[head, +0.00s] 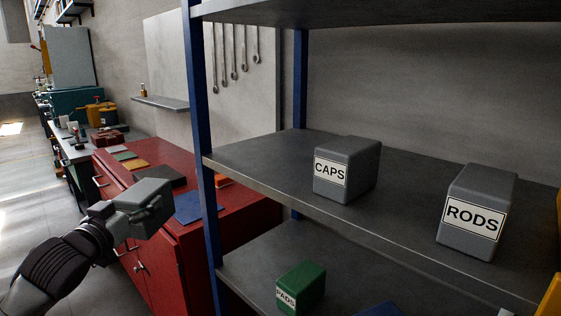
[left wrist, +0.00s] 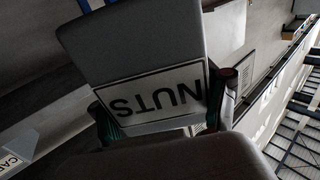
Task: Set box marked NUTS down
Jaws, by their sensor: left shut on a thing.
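The box marked NUTS is grey with a white label and fills the middle of the left wrist view (left wrist: 130,42), its lettering upside down there. My left gripper (left wrist: 166,108) is shut on it, with a finger at each side of the label. In the head view my left gripper (head: 132,212) is at the lower left, holding the grey box (head: 150,192) in front of the red cabinet and left of the shelf's blue post. The label does not show in the head view. My right gripper is in neither view.
The grey shelf (head: 255,150) holds a grey CAPS box (head: 360,165) and a grey RODS box (head: 490,185). Its board is bare left of CAPS and between the two. A green PADS box (head: 308,280) is on the lower shelf. A blue post (head: 205,130) stands before the red cabinet (head: 200,265).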

